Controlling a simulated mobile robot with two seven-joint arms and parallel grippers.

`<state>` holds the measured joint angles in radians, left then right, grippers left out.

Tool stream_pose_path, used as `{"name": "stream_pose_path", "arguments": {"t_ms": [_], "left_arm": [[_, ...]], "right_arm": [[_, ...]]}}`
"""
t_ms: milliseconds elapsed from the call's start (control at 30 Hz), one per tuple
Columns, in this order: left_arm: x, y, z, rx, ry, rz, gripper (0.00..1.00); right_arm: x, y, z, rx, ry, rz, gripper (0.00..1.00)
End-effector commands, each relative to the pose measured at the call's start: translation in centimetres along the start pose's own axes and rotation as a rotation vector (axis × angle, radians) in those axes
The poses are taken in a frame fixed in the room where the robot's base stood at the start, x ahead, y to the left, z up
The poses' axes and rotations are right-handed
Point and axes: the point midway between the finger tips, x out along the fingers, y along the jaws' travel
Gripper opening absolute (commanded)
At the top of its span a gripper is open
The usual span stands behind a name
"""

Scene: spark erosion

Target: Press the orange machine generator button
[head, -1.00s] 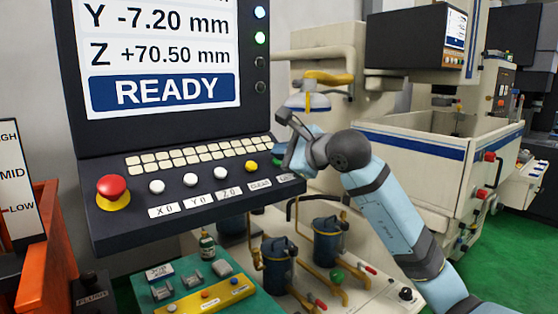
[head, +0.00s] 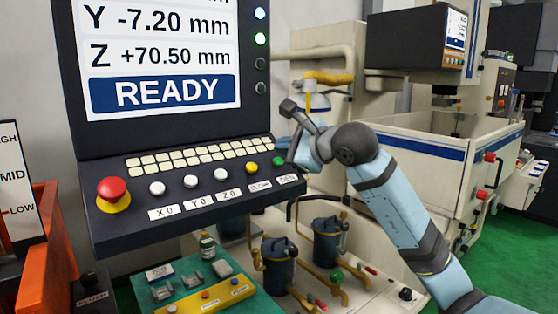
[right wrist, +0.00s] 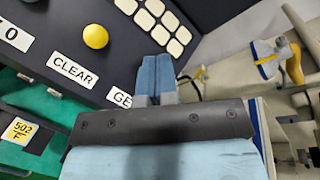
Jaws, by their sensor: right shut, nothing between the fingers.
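The dark control console (head: 180,140) carries a row of buttons along its front edge. A green button (head: 279,161) is at the right end, above a label reading GEN (head: 288,180). My right gripper (head: 283,143) is shut and empty at the console's right end, just behind the green button in the head view; I cannot tell whether it touches the console. In the right wrist view the shut fingertips (right wrist: 155,70) are over the panel near the partly hidden GEN label (right wrist: 122,98). The green button is not visible there. My left gripper is not in view.
A yellow button (head: 250,166), white buttons and a red mushroom button (head: 112,188) share the panel. The screen (head: 160,60) above reads READY. An orange cabinet (head: 45,250) stands at left. A green-topped bench (head: 150,296) with small items is below.

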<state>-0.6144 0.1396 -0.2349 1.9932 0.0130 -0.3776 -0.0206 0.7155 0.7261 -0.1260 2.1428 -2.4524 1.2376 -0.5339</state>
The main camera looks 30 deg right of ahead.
Motion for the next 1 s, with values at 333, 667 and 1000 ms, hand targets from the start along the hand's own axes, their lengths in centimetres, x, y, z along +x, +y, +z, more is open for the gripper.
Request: {"name": "stream_pose_path", "arguments": {"t_ms": [333, 667, 1000], "left_arm": [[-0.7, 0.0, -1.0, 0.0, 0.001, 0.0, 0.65], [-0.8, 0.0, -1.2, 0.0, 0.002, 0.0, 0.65], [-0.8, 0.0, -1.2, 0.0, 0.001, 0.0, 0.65]], "right_arm": [[-2.4, -1.9, 1.9, -0.002, -0.001, -0.002, 0.0], [-3.2, -2.3, 2.3, -0.001, -0.001, 0.0, 0.0], [-3.1, -2.3, 2.3, -0.001, -0.001, 0.0, 0.0]]}}
